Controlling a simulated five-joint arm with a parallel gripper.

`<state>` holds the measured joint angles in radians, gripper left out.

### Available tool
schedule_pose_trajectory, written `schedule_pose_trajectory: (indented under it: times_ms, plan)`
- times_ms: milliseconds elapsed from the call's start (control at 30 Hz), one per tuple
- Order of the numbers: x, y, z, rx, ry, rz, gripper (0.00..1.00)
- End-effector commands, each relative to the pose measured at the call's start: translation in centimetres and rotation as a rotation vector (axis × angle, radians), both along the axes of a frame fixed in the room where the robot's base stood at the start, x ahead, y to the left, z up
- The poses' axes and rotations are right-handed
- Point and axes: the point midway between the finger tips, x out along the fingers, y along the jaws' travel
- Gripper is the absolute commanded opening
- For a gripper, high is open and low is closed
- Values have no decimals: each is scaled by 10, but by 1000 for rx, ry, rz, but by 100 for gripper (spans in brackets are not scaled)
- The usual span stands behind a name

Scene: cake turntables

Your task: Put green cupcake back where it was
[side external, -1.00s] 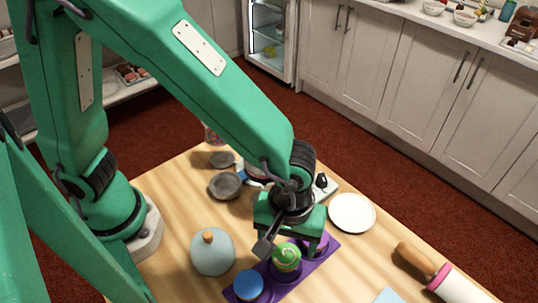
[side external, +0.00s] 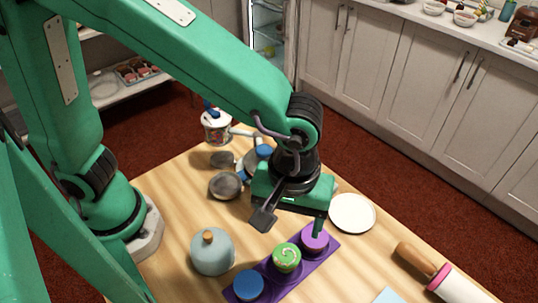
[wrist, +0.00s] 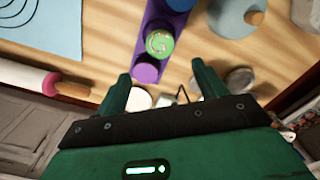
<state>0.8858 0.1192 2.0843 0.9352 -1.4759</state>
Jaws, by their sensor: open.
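The green cupcake (side external: 287,258) with a pale swirl on top sits upright in the middle of the purple tray (side external: 270,270), between a blue-topped one (side external: 248,285) and a purple one (side external: 314,238). My gripper (side external: 290,224) is open and empty, above and behind the green cupcake, apart from it. In the wrist view the green cupcake (wrist: 159,43) shows just beyond and between my open fingers (wrist: 162,85), with the purple one (wrist: 145,72) nearer. The lower part of the green cupcake is hidden in its seat.
A pale blue dome with a wooden knob (side external: 212,252) stands left of the tray. A white plate (side external: 352,213) lies to the right, and a rolling pin (side external: 430,272) at the front right. Small grey dishes (side external: 225,185) and a sprinkle-patterned pot (side external: 216,128) stand at the back.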

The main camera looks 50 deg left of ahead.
Motion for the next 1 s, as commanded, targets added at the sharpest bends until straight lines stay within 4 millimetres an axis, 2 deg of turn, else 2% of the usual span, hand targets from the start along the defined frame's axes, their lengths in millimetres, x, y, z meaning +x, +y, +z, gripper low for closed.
schedule_pose_trajectory:
  times_ms: [267,467,567,733,1000]
  plan:
    - [2,3,2,-3,-2,-3,71]
    - [14,25,16,-30,-30,-40,71]
    - [23,46,28,-50,-59,-77,71]
    - [36,95,52,-76,-132,-164,71]
    - [36,174,82,-60,-276,-314,71]
